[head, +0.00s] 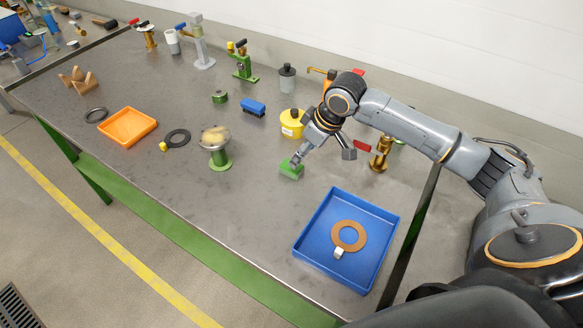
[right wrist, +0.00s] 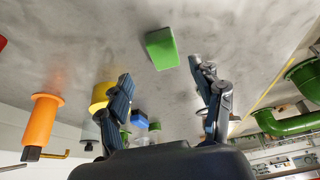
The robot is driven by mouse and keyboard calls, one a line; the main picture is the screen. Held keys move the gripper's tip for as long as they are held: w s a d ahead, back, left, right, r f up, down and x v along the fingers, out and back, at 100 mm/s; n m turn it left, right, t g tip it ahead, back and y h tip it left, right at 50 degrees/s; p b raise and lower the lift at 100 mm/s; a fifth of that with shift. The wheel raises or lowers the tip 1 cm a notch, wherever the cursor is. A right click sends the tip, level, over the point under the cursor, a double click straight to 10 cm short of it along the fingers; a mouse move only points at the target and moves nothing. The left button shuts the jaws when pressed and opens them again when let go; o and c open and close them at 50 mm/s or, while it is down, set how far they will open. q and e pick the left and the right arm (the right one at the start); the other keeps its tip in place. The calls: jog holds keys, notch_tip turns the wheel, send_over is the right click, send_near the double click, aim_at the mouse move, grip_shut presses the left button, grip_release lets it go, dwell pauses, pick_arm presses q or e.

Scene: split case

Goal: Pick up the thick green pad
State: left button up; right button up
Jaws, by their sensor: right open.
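The thick green pad (head: 290,170) lies on the grey metal table, left of the blue tray's far end. In the right wrist view the green pad (right wrist: 162,48) shows just beyond the fingertips, between their lines and nearer the right-hand finger. My right gripper (head: 322,157) is open and empty above the table. One finger reaches over the pad in the head view and the other is off to its right. In the right wrist view both fingers of the gripper (right wrist: 160,72) are spread apart. I cannot tell whether a finger touches the pad. My left gripper is out of view.
A blue tray (head: 305,246) with a brown ring (head: 348,236) and a small white piece is at the near right. A yellow canister (head: 291,124) stands behind the pad and a brass fitting (head: 380,155) to the right. A green-based mushroom-shaped stand (head: 216,147) is left. Bare table lies between.

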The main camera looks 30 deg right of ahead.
jog(key=x, duration=0.4)
jog(key=p+x, duration=0.1)
jog(key=x, duration=0.1)
jog(key=shift+w+a+f, duration=0.1)
jog(key=shift+a+f, duration=0.05)
jog(key=shift+a, duration=0.2)
jog(key=c, duration=1)
